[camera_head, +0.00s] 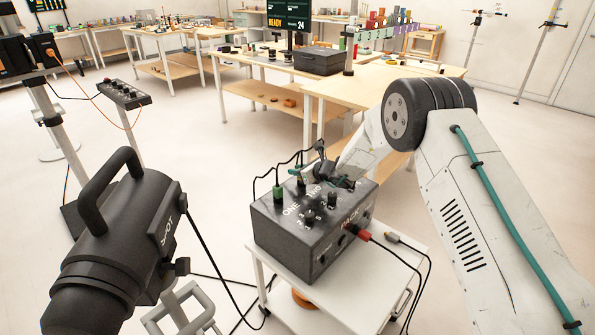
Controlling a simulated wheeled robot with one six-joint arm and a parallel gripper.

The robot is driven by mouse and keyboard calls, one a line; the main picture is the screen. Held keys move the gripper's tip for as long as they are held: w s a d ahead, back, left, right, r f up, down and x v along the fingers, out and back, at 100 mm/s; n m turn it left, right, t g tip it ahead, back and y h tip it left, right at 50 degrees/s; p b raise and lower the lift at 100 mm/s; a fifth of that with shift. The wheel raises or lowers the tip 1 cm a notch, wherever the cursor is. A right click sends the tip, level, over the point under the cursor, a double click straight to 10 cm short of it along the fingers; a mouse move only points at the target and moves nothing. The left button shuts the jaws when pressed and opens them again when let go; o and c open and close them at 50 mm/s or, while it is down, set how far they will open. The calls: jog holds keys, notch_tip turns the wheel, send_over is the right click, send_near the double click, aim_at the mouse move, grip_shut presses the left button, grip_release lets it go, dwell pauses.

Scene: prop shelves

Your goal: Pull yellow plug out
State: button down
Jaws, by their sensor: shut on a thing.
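A black switch box (310,235) with white lettering and several knobs stands on a small white cart. A green plug (278,192) stands upright in its top at the back left, with a black cable. Another small plug (301,180) stands just right of it. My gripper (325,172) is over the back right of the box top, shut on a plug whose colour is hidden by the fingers. A black cable runs to it. No yellow shows on any plug. I cannot tell whether the held plug is still in its socket.
A red plug (363,235) sits in the box's front side. A loose grey plug (393,238) lies on the white cart (345,290). A large black spotlight (120,245) stands close at left. Wooden tables (380,80) with props stand behind. Cables cross the floor.

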jog(key=shift+r, duration=0.5)
dwell(0.9)
jog(key=shift+r, duration=0.3)
jog(key=shift+r, duration=0.15)
dwell(0.3)
jog(key=shift+r, duration=1.2)
jog(key=shift+r, duration=0.1)
jog(key=shift+r, duration=1.9)
